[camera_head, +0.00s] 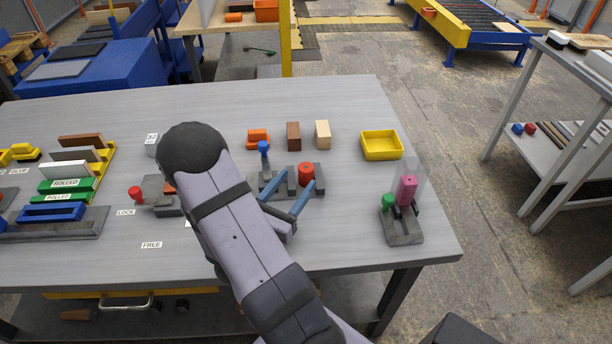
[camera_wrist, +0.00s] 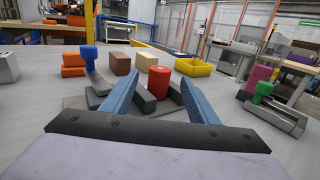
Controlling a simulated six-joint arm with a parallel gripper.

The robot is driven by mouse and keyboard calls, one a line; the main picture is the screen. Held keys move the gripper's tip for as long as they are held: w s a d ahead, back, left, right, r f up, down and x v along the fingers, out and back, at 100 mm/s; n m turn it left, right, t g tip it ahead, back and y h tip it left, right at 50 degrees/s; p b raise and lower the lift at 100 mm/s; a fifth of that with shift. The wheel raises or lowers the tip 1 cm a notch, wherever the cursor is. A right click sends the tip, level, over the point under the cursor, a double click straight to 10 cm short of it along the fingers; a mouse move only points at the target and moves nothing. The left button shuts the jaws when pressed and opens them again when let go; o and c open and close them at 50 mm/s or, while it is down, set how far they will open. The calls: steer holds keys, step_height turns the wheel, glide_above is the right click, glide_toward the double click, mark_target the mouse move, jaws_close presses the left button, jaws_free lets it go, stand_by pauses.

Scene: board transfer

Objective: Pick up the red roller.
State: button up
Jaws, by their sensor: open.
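The red roller (camera_head: 306,173) is a short upright cylinder with a small dark mark on its top. It stands in a grey fixture (camera_head: 270,186) on the table; in the wrist view the roller (camera_wrist: 159,80) shows between my fingers, farther off. My gripper (camera_head: 290,188) is open and empty, with two blue fingers pointing toward the roller. The right fingertip looks close to the roller's side in the head view; I cannot tell whether it touches. In the wrist view my gripper (camera_wrist: 158,82) has its fingers spread on both sides of the roller. The roller's lower part is partly hidden.
A blue-knobbed part (camera_head: 264,148) stands at the fixture's left. Orange (camera_head: 258,138), brown (camera_head: 293,136) and cream (camera_head: 322,134) blocks and a yellow bin (camera_head: 381,145) stand behind.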

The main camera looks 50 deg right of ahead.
mark_target(302, 174)
steer(key=shift+w+d+p, duration=0.2)
steer(key=shift+d+p, duration=0.05)
steer(key=shift+d, duration=0.8)
steer(key=shift+w+d+p, duration=0.2)
steer(key=shift+d+p, duration=0.1)
steer(key=shift+d, duration=0.8)
steer(key=shift+w+d+p, duration=0.2)
steer(key=shift+d+p, duration=0.05)
steer(key=shift+d, duration=0.8)
steer(key=c, duration=1.2)
